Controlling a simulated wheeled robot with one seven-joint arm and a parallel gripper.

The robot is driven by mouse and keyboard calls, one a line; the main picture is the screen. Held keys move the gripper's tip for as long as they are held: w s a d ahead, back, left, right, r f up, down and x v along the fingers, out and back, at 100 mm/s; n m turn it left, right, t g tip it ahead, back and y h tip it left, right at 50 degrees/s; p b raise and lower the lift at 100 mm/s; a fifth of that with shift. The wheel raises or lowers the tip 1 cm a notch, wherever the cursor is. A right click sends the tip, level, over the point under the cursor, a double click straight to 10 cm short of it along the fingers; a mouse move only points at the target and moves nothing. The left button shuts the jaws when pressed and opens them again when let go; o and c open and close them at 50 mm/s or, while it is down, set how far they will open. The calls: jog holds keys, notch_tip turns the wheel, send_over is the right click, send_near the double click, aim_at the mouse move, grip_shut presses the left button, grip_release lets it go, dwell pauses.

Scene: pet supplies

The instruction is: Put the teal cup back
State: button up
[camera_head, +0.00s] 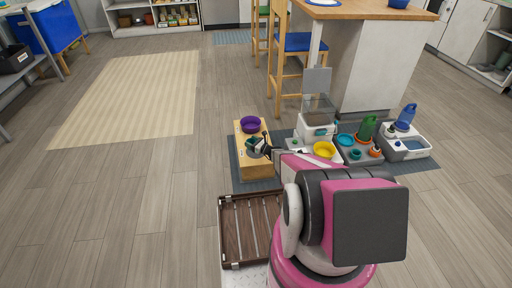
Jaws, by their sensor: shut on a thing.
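My gripper (258,147) is at the end of my outstretched arm, over the light wooden stand (260,187) on the grey-blue mat. It is shut on a small, dark teal cup (251,141), which is partly hidden by the fingers. The cup is just in front of a purple bowl (250,124) on the stand; I cannot tell whether it touches the stand. A teal bowl (346,140) and a small teal item (355,154) sit at the grey feeding station to the right.
A slatted brown crate (234,232) lies in front. Open floor is on the left.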

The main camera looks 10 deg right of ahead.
jog(key=w+d+f, duration=0.1)
jog(key=w, duration=0.1)
jog(key=w+d+f, duration=0.2)
jog(key=shift+w+d+f, duration=0.1)
jog(key=shift+d+f, duration=0.05)
jog(key=shift+d, duration=0.15)
jog(key=shift+f, duration=1.95)
jog(key=shift+f, duration=0.15)
jog(key=o, duration=1)
